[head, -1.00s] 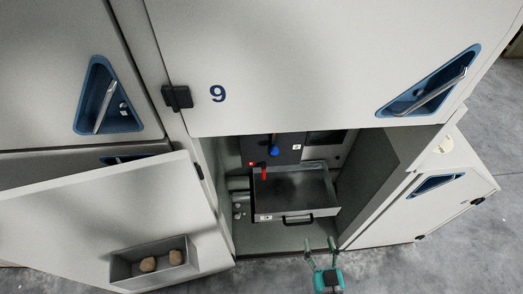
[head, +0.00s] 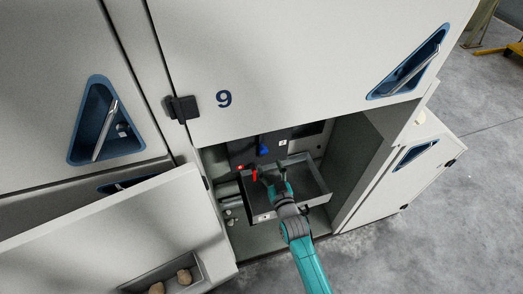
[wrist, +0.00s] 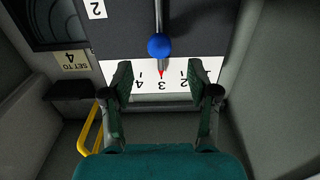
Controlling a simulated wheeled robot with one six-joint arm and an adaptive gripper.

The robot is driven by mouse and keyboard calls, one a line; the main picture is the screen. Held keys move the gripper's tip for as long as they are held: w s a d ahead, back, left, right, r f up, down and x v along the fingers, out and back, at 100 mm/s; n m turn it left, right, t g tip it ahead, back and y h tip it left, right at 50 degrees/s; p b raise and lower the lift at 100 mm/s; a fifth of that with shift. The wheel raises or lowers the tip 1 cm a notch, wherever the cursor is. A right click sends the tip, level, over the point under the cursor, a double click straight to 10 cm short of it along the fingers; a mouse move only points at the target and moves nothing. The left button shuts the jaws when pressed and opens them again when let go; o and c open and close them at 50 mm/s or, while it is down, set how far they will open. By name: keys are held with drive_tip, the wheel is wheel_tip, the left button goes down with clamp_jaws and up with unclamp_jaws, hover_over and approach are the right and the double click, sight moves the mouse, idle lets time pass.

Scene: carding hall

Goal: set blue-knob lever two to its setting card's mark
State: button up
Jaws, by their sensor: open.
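The blue-knob lever (wrist: 159,46) shows upside down in the wrist view, on a dark panel labelled 2 (wrist: 96,8). Its red pointer (wrist: 161,73) stands at 3 on a white scale (wrist: 150,76) that shows 4, 3 and 2. The setting card (wrist: 74,60) beside it reads "SET TO 4". In the head view the blue knob (head: 263,149) is inside the open cabinet. My gripper (wrist: 161,70) is open, its fingers to either side of the pointer, with the knob just beyond the fingertips. It also shows in the head view (head: 268,168), just below the knob; contact is not visible.
A grey drawer (head: 321,196) is pulled out below my gripper. A red-handled lever (head: 255,174) is left of it. Cabinet walls (head: 372,157) close in at the sides. A lowered door with a bin (head: 196,269) is at left. A yellow bar (wrist: 90,128) shows in the wrist view.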

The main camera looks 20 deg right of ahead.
sight(264, 153)
drive_tip(key=w, duration=0.8)
drive_tip(key=shift+w, duration=0.25)
clamp_jaws()
